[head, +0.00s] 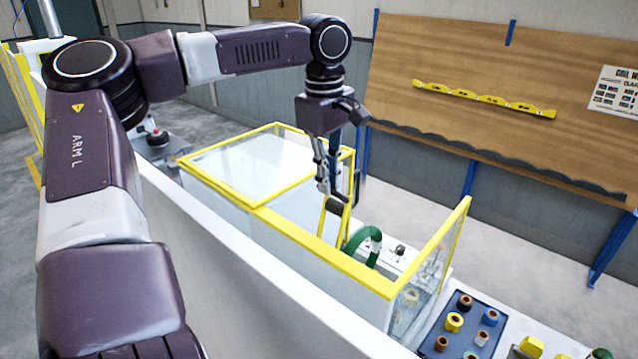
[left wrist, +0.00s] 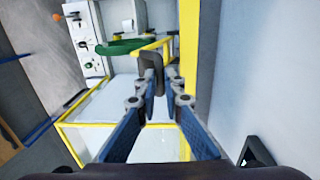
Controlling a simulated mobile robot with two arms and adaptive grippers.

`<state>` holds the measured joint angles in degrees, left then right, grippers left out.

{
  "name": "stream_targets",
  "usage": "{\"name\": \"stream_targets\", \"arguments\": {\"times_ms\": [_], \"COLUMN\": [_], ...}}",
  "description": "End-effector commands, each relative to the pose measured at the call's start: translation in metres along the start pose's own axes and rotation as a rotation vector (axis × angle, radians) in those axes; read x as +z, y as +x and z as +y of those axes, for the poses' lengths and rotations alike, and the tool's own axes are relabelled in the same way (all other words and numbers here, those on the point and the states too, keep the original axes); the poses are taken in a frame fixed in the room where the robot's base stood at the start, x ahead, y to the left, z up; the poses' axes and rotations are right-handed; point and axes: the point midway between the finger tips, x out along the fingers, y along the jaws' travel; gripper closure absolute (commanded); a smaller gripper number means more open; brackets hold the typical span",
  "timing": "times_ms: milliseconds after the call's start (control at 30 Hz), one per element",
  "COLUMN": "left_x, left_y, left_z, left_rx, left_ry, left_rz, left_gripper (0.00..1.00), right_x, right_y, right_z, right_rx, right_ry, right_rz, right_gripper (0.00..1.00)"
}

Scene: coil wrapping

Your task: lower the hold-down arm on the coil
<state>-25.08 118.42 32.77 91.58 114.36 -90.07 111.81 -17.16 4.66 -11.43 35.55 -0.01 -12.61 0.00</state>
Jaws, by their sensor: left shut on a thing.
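The hold-down arm (head: 346,222) is a yellow bar with a dark grip at its end, standing steeply raised beside the coil in the head view. It also shows in the left wrist view (left wrist: 152,46). My left gripper (head: 331,190) comes down from above and is shut on the arm's dark grip (left wrist: 151,62). The fingers cover part of the grip. The green coil (head: 373,240) stands as a ring just right of the bar, inside the guarded machine. The left wrist view shows it as a green band (left wrist: 118,47). My right gripper is not in view.
Yellow-framed clear guards (head: 459,220) enclose the machine around the coil. A white panel with knobs (left wrist: 85,38) is close by. A dark tray (head: 478,312) with several small rolls is at lower right. A large wooden board (head: 440,60) stands behind.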

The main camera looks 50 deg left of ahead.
Motion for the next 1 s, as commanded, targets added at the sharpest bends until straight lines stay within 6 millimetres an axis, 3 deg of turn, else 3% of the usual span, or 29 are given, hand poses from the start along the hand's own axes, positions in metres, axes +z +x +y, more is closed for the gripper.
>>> {"name": "stream_targets", "arguments": {"times_ms": [367, 400, 633, 1000], "left_x": [-0.001, -0.001, -0.001, -0.001], "left_y": [0.02, 0.02, 0.019, 0.014], "left_z": [0.066, 0.067, 0.065, 0.066], "left_rx": [-0.003, -0.001, 0.0, 0.002], "left_ry": [0.002, 0.003, 0.003, 0.002], "left_rz": [0.005, 0.002, 0.001, 0.001], "left_gripper": [1.0, 1.0, 0.75, 0.74], "right_x": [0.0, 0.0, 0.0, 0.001], "right_y": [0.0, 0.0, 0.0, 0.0], "right_z": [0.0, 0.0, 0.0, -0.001], "right_rx": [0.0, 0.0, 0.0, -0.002], "right_ry": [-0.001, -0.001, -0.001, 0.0], "right_rz": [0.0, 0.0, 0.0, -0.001], "right_gripper": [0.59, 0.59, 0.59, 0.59]}}
